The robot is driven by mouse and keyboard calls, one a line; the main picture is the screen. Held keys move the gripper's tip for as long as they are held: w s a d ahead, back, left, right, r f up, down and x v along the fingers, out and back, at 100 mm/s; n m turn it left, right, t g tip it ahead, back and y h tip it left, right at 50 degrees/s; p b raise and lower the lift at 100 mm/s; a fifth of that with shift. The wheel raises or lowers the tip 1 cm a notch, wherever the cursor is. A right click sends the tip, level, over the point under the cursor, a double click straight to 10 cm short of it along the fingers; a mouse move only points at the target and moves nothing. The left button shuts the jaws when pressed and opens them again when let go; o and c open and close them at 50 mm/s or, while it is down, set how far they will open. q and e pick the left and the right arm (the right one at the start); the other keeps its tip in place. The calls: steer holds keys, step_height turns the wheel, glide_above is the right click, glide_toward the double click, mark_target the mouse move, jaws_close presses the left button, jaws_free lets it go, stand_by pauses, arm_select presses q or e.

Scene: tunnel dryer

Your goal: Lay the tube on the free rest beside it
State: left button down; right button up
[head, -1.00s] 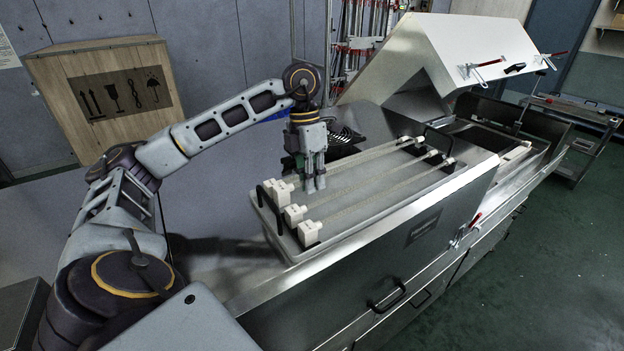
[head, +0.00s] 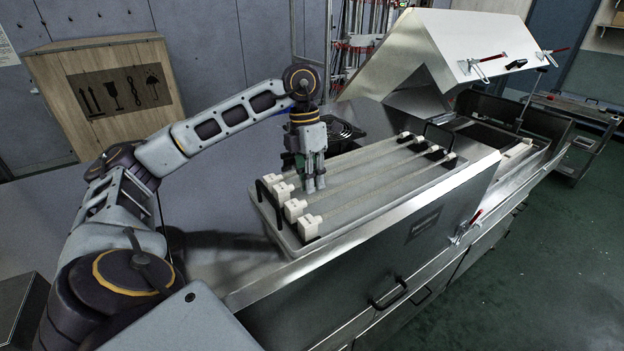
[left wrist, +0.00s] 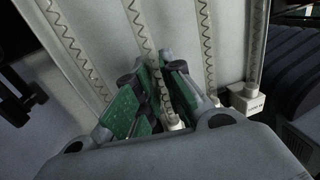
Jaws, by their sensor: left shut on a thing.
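My left gripper (head: 315,187) points down over the tray (head: 284,240) and is shut on a tube. The held tube shows between the green finger pads in the left wrist view (left wrist: 145,38). In the head view its white end block (head: 283,192) sits just left of the fingers, the second from the back. It lies roughly level with the other tubes, running lengthwise; contact with its rest is hidden. Neighbouring tubes with white end blocks (head: 310,226) lie parallel on both sides. Black rests (head: 435,153) show at the far end. My right gripper is out of view.
The tray stands on a steel dryer bench (head: 440,215) with a raised white hood (head: 475,40) behind. Black handles (head: 262,190) stand at the tray ends. A wooden crate (head: 50,85) stands at the back left.

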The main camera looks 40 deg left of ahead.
arm_select(q)
steer(key=shift+f, duration=0.35)
steer(key=c, duration=1.5)
jaws_free()
steer(key=shift+o, duration=0.2)
steer(key=shift+r, duration=0.15)
step_height(320, 180, up, 7)
steer(key=a, duration=0.1)
steer(key=shift+w, duration=0.25)
steer(key=shift+a+r, duration=0.3)
steer(key=shift+r, duration=0.3)
steer(key=shift+r, duration=0.3)
steer(key=shift+w+a+r, duration=0.1)
steer(key=shift+a+r, duration=0.05)
steer(key=shift+r, duration=0.55)
steer(key=shift+a+r, duration=0.15)
steer(key=shift+r, duration=0.5)
steer(key=shift+f, duration=0.1)
